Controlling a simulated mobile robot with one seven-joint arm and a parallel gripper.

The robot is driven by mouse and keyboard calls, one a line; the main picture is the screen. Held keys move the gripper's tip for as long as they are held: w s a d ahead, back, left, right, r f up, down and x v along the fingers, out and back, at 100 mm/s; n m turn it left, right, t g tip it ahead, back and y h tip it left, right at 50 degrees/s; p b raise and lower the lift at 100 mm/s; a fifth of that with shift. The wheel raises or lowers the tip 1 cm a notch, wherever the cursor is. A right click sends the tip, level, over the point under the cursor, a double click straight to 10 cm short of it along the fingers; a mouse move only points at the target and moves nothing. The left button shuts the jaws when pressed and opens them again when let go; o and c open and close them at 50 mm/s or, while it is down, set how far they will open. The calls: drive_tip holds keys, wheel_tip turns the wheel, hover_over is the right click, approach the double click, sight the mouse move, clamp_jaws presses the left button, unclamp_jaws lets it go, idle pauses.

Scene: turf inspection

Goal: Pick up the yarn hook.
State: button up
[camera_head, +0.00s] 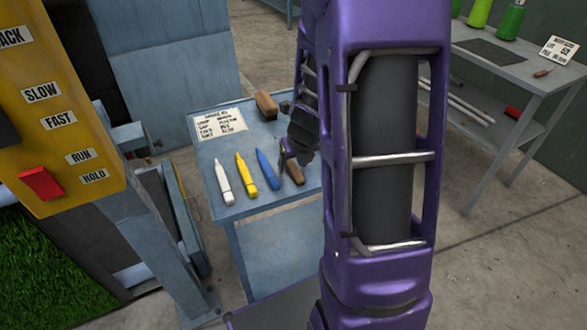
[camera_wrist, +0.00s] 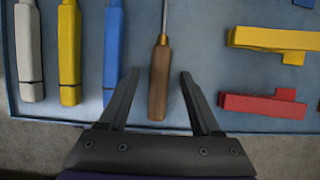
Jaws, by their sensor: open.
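The yarn hook (camera_wrist: 159,80) has a brown wooden handle, a brass-coloured collar and a thin metal shaft running out of the top of the wrist view. It lies on the blue-grey table (camera_head: 226,204). In the head view its handle (camera_head: 296,178) shows beside my arm, partly hidden. My gripper (camera_wrist: 159,74) is open, with one finger on each side of the handle and a gap on both sides. I cannot tell how far above the table the fingertips are.
White (camera_wrist: 28,50), yellow (camera_wrist: 69,50) and blue (camera_wrist: 113,45) markers lie left of the hook. Yellow (camera_wrist: 270,39) and red (camera_wrist: 262,106) pieces lie to its right. A brown block (camera_head: 266,104) and a printed card (camera_head: 220,121) are farther back. A yellow control panel (camera_head: 60,120) stands at left.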

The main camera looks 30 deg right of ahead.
drive_tip(key=shift+f, duration=0.2)
idle(0.3)
clamp_jaws()
